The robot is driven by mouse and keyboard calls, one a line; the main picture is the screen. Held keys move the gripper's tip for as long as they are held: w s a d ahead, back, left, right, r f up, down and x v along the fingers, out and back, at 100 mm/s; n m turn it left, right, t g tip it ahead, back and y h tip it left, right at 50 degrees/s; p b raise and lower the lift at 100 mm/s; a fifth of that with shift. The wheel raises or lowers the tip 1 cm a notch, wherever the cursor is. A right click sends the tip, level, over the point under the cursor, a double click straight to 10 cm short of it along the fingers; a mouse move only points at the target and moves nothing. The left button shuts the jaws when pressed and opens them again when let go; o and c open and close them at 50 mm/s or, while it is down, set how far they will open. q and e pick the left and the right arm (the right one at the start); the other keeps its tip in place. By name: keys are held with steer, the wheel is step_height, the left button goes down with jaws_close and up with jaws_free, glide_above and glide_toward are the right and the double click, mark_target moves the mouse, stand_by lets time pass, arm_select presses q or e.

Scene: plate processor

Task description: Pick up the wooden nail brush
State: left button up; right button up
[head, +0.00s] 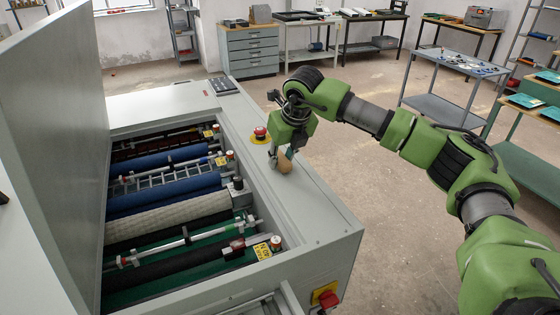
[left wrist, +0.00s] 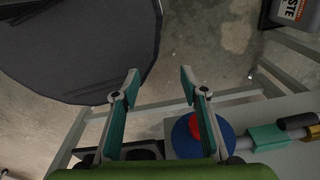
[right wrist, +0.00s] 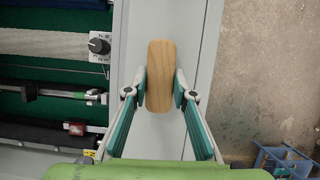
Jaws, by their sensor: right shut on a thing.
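The wooden nail brush (right wrist: 160,70) is a tan, rounded wooden block on the grey rim of the plate processor (head: 318,205). In the head view the brush (head: 285,165) shows under my right gripper (head: 280,152). In the right wrist view my right gripper (right wrist: 160,92) has its two fingers closed against the brush's long sides. I cannot tell whether the brush is lifted off the rim. My left gripper (left wrist: 160,80) is open and empty in the left wrist view, with bare floor and frame bars beyond it. My left gripper is not in the head view.
The processor's raised lid (head: 50,130) stands at the left, and its open bay holds blue, white and black rollers (head: 170,192). A red emergency button (head: 261,133) sits on the rim behind my right gripper. Open floor lies right of the processor; a metal table (head: 450,60) stands beyond.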

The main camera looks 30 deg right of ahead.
steer(key=shift+r, duration=0.1)
steer(key=shift+r+b, duration=0.45)
steer(key=shift+b, duration=0.15)
steer(key=s+a+r+b, duration=0.6)
steer(key=s+a+r, duration=0.2)
steer(key=s+r, duration=0.3)
steer(key=shift+s+a+r+b, duration=0.15)
steer(key=shift+a+r+b, duration=0.15)
steer(key=shift+r, duration=0.2)
steer(key=o, duration=0.5)
steer(key=c, duration=0.4)
